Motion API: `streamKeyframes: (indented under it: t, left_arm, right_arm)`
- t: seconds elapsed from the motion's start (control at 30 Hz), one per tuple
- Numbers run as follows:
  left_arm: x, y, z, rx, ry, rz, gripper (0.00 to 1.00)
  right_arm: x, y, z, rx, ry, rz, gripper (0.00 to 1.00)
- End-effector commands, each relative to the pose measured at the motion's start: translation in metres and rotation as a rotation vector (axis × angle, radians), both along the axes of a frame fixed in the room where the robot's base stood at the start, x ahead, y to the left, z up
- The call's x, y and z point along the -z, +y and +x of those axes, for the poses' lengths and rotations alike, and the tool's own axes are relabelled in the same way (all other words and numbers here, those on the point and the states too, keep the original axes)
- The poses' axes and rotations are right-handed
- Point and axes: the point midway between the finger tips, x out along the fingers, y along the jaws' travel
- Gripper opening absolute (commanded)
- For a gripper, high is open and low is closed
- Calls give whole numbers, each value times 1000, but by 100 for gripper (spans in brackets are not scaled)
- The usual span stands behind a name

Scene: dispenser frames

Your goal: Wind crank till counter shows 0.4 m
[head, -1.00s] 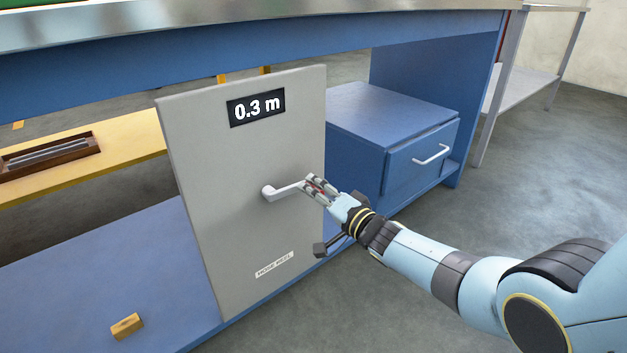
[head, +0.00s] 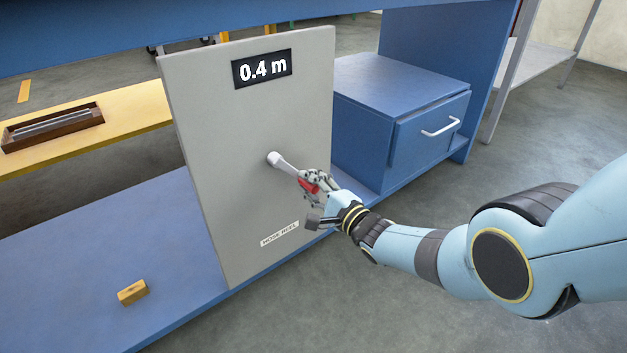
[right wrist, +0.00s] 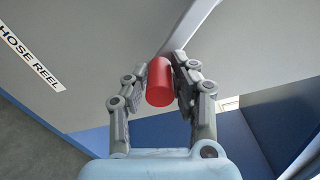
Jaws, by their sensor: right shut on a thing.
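A grey hose reel panel (head: 225,170) stands upright on the blue lower shelf. Its black counter (head: 262,68) reads 0.4 m. The crank (head: 287,164) has a pale arm that points down and to the right from its hub. My right gripper (head: 312,182) is shut on the crank's red handle, which shows between the two fingers in the right wrist view (right wrist: 160,82). The fingers cover part of the handle in the head view. My left gripper is in neither view.
A blue drawer unit (head: 390,105) stands right of the panel. A small wooden block (head: 132,292) lies on the blue shelf (head: 75,275). A yellow board (head: 140,115) at the left bears a dark wooden tray (head: 20,138). Open floor lies at the lower right.

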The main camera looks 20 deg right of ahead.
Motion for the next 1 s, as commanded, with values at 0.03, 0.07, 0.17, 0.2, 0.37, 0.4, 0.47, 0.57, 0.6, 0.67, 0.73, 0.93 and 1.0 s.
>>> streamKeyframes:
  t: [0.03, 0.07, 0.17, 0.2, 0.37, 0.4, 0.47, 0.57, 0.6, 0.67, 0.73, 0.93, 1.0]
  left_arm:
    - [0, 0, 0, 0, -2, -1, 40]
    - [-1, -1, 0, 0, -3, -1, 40]
    - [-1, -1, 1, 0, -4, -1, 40]
    - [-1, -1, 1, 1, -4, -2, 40]
    - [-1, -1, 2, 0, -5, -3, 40]
    - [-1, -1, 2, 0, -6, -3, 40]
    - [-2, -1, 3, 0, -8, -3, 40]
    - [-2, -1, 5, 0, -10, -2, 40]
    - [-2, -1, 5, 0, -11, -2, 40]
    - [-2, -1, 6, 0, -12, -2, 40]
    - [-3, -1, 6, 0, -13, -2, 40]
    - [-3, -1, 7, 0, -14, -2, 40]
    - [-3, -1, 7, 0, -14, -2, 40]
  right_arm:
    - [5, 1, -2, -1, 12, 13, 0]
    - [5, 2, -3, -1, 15, 20, 0]
    - [6, 3, -3, -1, 20, 38, 0]
    - [6, 4, -3, -1, 22, 44, 0]
    - [6, 4, -3, -1, 26, 53, 0]
    - [6, 4, -3, -1, 26, 53, 0]
    - [6, 4, -3, -1, 26, 53, 0]
    - [6, 4, -3, -1, 26, 53, 0]
    - [6, 4, -3, -1, 25, 52, 0]
    - [6, 4, -3, -1, 25, 52, 0]
    - [6, 4, -3, -1, 25, 52, 33]
    - [5, 4, -2, -1, 22, 54, 47]
    - [4, 4, -2, -1, 22, 54, 47]
